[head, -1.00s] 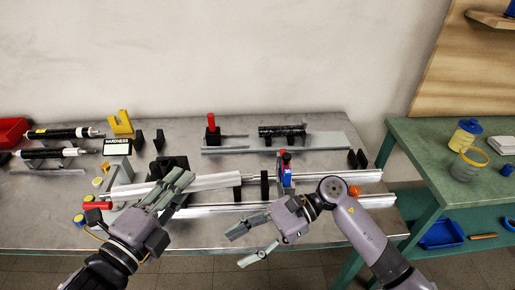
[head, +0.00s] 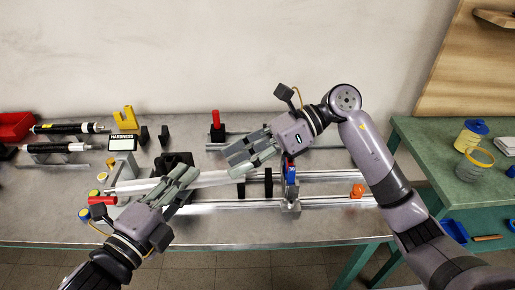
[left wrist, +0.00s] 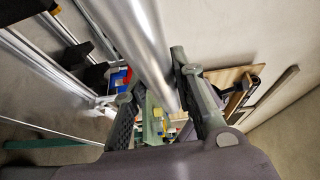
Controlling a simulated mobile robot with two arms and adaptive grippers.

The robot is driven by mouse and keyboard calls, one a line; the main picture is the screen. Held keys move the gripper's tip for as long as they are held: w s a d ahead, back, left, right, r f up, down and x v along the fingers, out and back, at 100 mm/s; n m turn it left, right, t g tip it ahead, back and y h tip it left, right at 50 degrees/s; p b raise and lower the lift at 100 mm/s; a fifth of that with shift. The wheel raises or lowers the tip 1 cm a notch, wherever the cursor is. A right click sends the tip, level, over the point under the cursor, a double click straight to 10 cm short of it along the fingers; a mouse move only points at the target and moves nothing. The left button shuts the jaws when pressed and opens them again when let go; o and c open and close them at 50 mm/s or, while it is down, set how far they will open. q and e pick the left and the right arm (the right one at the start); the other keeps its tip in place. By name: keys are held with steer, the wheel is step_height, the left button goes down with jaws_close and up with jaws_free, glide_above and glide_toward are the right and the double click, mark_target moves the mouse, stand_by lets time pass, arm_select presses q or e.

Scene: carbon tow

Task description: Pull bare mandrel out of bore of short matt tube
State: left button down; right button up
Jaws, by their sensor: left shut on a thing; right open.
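A smooth silver rod, which looks like the bare mandrel (head: 215,179), lies nearly level over the bench rig. My left gripper (head: 186,178) is shut on it from the front. In the left wrist view the mandrel (left wrist: 143,40) runs between the two fingers. My right gripper (head: 236,161) is open and empty, just above and behind the mandrel's right part. Two black tubes with silver ends, an upper one (head: 62,129) and a lower one (head: 52,148), rest on stands at far left. I cannot tell which tube is the short matt one.
Long silver rails (head: 230,204) run along the bench front. A red-handled tool (head: 216,120) and yellow V-block (head: 125,117) are behind. Bare bench (head: 250,228) lies in front.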

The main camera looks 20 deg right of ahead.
mark_target(208, 177)
steer(key=x, duration=0.7)
steer(key=shift+a, duration=0.15)
steer(key=shift+c, duration=0.2)
steer(key=shift+s, duration=0.1)
jaws_close()
steer(key=shift+o, duration=0.2)
jaws_free()
arm_select(q)
steer(key=shift+r, duration=0.1)
steer(key=shift+d, duration=0.2)
steer(key=d+f, duration=0.5)
steer(key=d, duration=0.2)
steer(key=shift+d, duration=0.35)
arm_select(e)
steer(key=v, duration=1.2)
